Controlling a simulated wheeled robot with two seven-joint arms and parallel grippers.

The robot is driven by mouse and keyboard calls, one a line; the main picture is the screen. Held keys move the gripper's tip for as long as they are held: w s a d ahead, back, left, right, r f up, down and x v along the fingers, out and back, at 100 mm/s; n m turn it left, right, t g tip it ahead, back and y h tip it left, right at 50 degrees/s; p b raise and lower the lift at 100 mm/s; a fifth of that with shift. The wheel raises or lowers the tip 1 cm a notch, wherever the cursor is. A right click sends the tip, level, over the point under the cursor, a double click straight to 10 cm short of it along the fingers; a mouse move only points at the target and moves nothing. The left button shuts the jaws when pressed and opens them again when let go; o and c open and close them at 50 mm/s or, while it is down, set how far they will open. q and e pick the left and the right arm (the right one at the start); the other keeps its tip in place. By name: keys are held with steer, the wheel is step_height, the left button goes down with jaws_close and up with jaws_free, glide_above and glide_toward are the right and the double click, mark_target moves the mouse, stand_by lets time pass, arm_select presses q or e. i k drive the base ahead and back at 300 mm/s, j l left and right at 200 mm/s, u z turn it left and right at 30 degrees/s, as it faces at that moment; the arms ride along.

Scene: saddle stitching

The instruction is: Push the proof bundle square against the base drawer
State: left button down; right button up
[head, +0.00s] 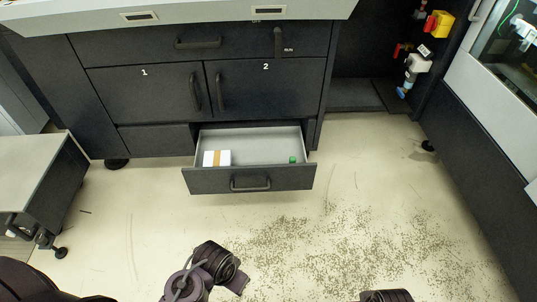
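The base drawer (249,180) is pulled open at the bottom of the dark cabinet, just above the floor. Inside it, toward the left, lies a small white block with a tan band (217,158), which looks like the proof bundle. It sits close to the drawer's left side and front panel; I cannot tell whether it touches them. Dark links of my arms show at the bottom edge, left of centre and right of centre, apart from the drawer. I can make out no gripper fingers on either arm.
A small green object (292,160) lies at the right in the drawer. Cabinet doors marked 1 (145,92) and 2 (265,88) are shut above. A grey-topped cart (28,165) stands at left. The speckled floor (335,235) before the drawer is otherwise clear.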

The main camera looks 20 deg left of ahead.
mark_target(215, 159)
steer(key=i+j+z, duration=0.2)
steer(key=z, duration=0.15)
steer(key=i+j+z, duration=0.15)
steer(key=j+z, duration=0.15)
steer(key=j, duration=0.15)
steer(key=i+j+z, duration=0.1)
steer(key=j+z, duration=0.25)
steer(key=i+j, duration=0.1)
steer(key=j, duration=0.3)
steer(key=i+j, duration=0.1)
steer(key=j, duration=0.35)
steer(key=i+j+z, duration=0.1)
steer(key=j, duration=0.3)
